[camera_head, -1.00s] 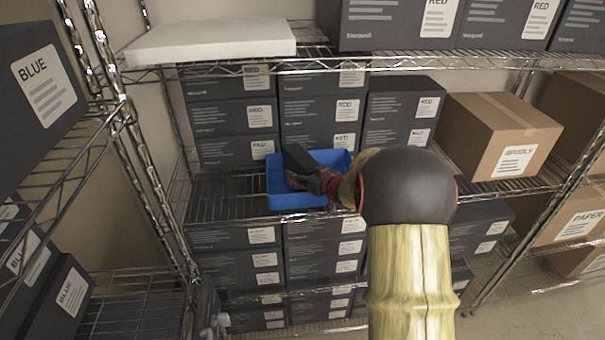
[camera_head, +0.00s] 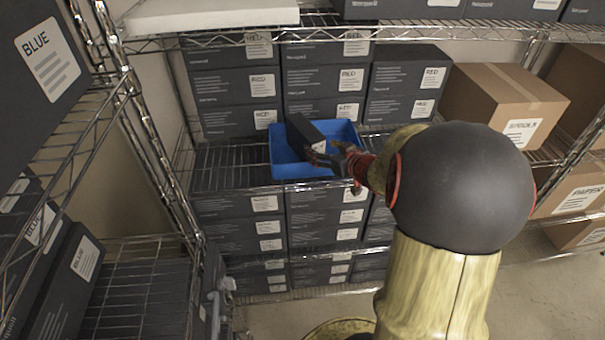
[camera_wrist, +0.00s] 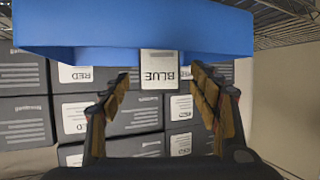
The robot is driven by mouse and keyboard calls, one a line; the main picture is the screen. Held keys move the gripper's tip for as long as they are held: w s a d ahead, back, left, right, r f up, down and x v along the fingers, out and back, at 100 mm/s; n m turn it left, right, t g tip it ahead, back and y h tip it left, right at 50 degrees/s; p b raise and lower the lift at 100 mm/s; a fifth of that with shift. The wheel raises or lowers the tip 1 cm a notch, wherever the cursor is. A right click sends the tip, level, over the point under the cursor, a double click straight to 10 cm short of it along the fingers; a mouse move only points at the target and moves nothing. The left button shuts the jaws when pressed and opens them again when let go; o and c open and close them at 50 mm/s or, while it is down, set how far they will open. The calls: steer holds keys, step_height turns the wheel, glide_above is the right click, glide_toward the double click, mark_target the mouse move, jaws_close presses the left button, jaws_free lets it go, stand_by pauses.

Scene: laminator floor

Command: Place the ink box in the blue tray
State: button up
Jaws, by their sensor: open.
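The blue tray (camera_head: 285,171) stands on the middle wire shelf in front of stacked dark boxes. The ink box (camera_head: 306,135), a dark box, lies tilted in the tray. Its white BLUE label (camera_wrist: 160,70) faces my gripper in the wrist view, upside down there. The tray's blue wall (camera_wrist: 90,38) spans the top of the wrist view. My gripper (camera_head: 325,158) is open at the tray's front right side, with nothing between its fingers. The fingers also show apart in the wrist view (camera_wrist: 163,93), just short of the ink box. The box's lower part is hidden by the tray.
Dark RED boxes (camera_head: 235,85) are stacked behind the tray, and others fill the shelf below. A brown carton (camera_head: 505,95) is at the right. BLUE boxes (camera_head: 50,60) stand on the left rack. The wire shelf (camera_head: 225,168) left of the tray is bare.

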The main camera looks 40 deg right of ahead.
steer(key=s+a+r+g+h, duration=0.3)
steer(key=a+r, duration=0.7)
steer(key=s+a+f+n+g+y, duration=0.1)
steer(key=s+a+g+y, duration=0.3)
steer(key=s+a, duration=1.4)
steer(key=a+y, duration=0.1)
steer(key=a, duration=0.3)
steer(key=shift+s+f+n+g, duration=0.2)
steer(key=shift+s+n+g, duration=0.1)
steer(key=shift+s+n, duration=0.1)
steer(key=shift+f, duration=0.1)
step_height(320, 180, down, 10)
steer(key=b, duration=1)
steer(key=shift+w+r, duration=0.1)
steer(key=shift+r, duration=0.1)
